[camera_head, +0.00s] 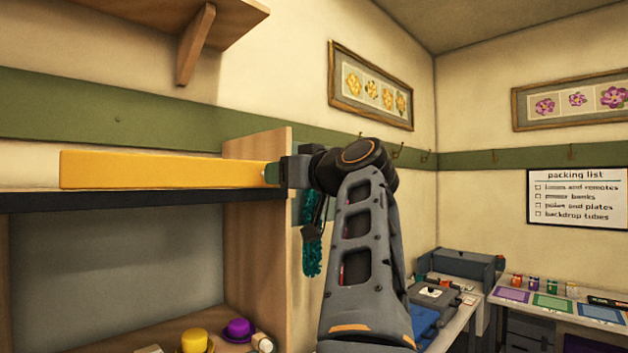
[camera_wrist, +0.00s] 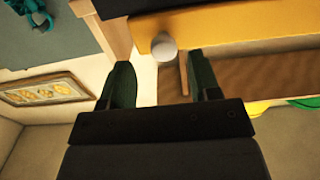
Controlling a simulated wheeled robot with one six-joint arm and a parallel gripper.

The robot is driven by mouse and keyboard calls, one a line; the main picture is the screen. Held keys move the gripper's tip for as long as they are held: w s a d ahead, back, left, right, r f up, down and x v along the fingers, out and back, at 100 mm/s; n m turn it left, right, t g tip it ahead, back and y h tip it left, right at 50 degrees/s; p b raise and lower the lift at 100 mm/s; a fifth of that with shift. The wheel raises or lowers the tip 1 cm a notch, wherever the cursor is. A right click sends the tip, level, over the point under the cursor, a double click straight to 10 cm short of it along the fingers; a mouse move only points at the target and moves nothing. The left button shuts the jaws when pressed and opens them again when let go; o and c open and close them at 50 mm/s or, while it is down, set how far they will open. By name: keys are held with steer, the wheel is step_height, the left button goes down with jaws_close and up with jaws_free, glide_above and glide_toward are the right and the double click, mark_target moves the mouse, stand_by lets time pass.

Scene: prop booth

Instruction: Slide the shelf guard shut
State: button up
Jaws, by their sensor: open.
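The shelf guard is a long yellow bar (camera_head: 160,171) lying along the dark front edge of a wooden shelf unit. Its right end is near the unit's upright side panel. In the wrist view the yellow bar (camera_wrist: 240,28) crosses the top right, with a round pale grey knob (camera_wrist: 164,47) near its end. My gripper (camera_head: 279,173) is at the right end of the bar in the head view. In the wrist view my gripper (camera_wrist: 160,62) is open, with the knob just ahead, between the two finger lines. I cannot tell whether a finger touches it.
A yellow hat (camera_head: 195,341) and a purple hat (camera_head: 239,330) sit in the lower shelf space. Teal garland (camera_head: 312,255) hangs beside the side panel (camera_head: 258,240). A wooden bracket shelf (camera_head: 196,45) juts out above. Desks with cards (camera_head: 553,302) stand at the right.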

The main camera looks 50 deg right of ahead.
steer(key=s+b, duration=0.1)
steer(key=s, duration=0.8)
steer(key=shift+a, duration=0.25)
steer(key=d+f+m+g+h, duration=0.45)
steer(key=d+f+m, duration=0.5)
steer(key=f, duration=0.45)
steer(key=w+a+f+m+g+y, duration=0.1)
steer(key=w+f+g+y, duration=0.2)
steer(key=f, duration=0.9)
steer(key=w+a+f+n+g+y, duration=0.1)
steer(key=w+a+f+n+g, duration=0.15)
steer(key=a+f, duration=0.7)
steer(key=w+a+f+n+g, duration=0.1)
steer(key=a+f+n+g, duration=0.15)
steer(key=a+f, duration=0.65)
steer(key=s+a+f+n+g, duration=0.1)
steer(key=a+f+n, duration=0.2)
steer(key=a+f, duration=0.2)
steer(key=s+a+f+n+g+y, duration=0.1)
steer(key=s+a+f+n, duration=0.1)
steer(key=a, duration=0.5)
step_height(320, 180, down, 3)
steer(key=shift+s+r+n, duration=0.1)
steer(key=shift+s+n, duration=0.2)
steer(key=shift+n, duration=0.35)
